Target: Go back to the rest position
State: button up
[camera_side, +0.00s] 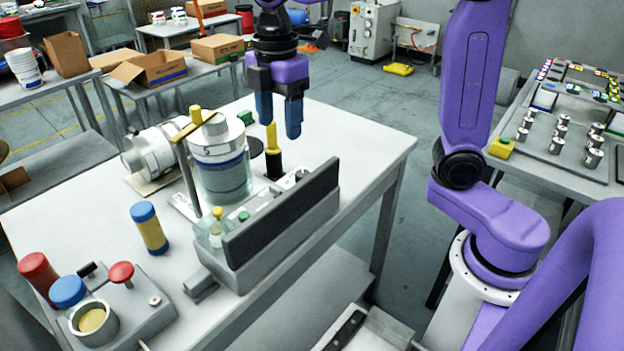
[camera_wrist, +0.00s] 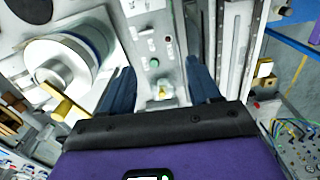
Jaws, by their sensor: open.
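My gripper (camera_side: 280,122) hangs above the back part of the white table (camera_side: 385,146), pointing down, with its two blue fingers apart and nothing between them. A yellow-and-black upright piece (camera_side: 272,158) shows below and just left of the fingers in the side view. In the wrist view my gripper's fingers (camera_wrist: 160,88) frame a grey panel with a green button (camera_wrist: 154,63), and the gap is empty. The grey unit with a dark upright plate (camera_side: 285,212) stands in front of the gripper, apart from it.
A clear cylinder with a white top (camera_side: 222,177) and a horizontal white roll (camera_side: 150,152) stand left of my gripper. The table's right back corner is clear.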

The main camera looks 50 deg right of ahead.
jog(key=s+d+f+m, duration=0.2)
jog(key=s+f, duration=0.3)
jog(key=s, duration=0.6)
jog(key=s+d+f+m, duration=0.2)
jog(key=s+d+f, duration=0.3)
jog(key=s, duration=0.7)
jog(key=shift+f+m, duration=0.15)
jog(key=shift+m, duration=0.25)
